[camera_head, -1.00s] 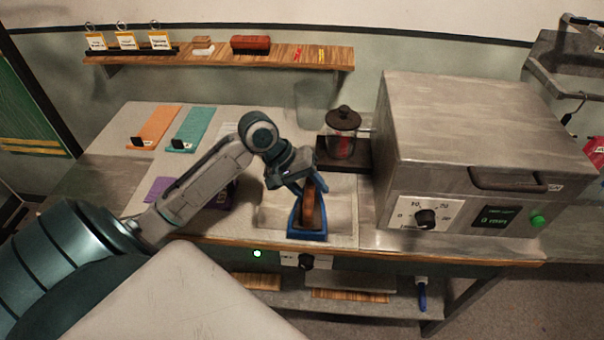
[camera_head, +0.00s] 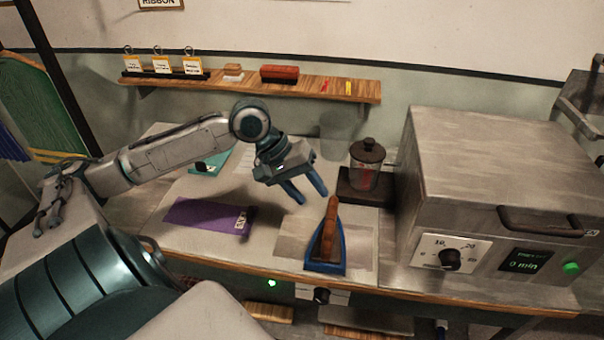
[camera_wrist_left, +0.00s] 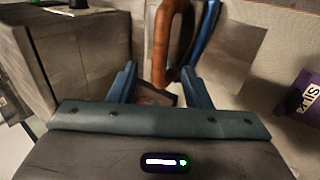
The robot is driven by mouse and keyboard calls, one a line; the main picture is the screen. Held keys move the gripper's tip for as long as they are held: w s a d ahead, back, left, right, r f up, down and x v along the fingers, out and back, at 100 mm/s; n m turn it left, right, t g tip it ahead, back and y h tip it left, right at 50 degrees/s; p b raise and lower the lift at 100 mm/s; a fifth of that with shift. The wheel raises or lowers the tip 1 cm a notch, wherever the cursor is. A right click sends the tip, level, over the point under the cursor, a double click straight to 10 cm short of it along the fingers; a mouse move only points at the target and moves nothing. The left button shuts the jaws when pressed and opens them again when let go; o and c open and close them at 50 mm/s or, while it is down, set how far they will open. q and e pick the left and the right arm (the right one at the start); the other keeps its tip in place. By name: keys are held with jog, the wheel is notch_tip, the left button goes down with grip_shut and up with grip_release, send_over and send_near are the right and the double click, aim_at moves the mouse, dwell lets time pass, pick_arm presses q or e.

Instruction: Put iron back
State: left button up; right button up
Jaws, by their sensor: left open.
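The iron (camera_head: 327,240) has a blue body and a brown handle. In the left wrist view the iron's brown handle (camera_wrist_left: 163,45) shows at the top, beyond the fingers. My left gripper (camera_head: 307,194) is open and empty, above the counter just left of and behind the iron, apart from it. Its two blue fingers also show in the left wrist view (camera_wrist_left: 157,86). My right gripper does not show.
A purple cloth (camera_head: 208,216) with a label lies left of the iron. A lidded jar (camera_head: 366,167) stands on a dark base behind it. A large grey oven (camera_head: 490,180) with a dial stands at right. A wooden shelf (camera_head: 225,82) runs along the wall.

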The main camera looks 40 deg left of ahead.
pick_arm(q)
jog(key=shift+v, duration=1)
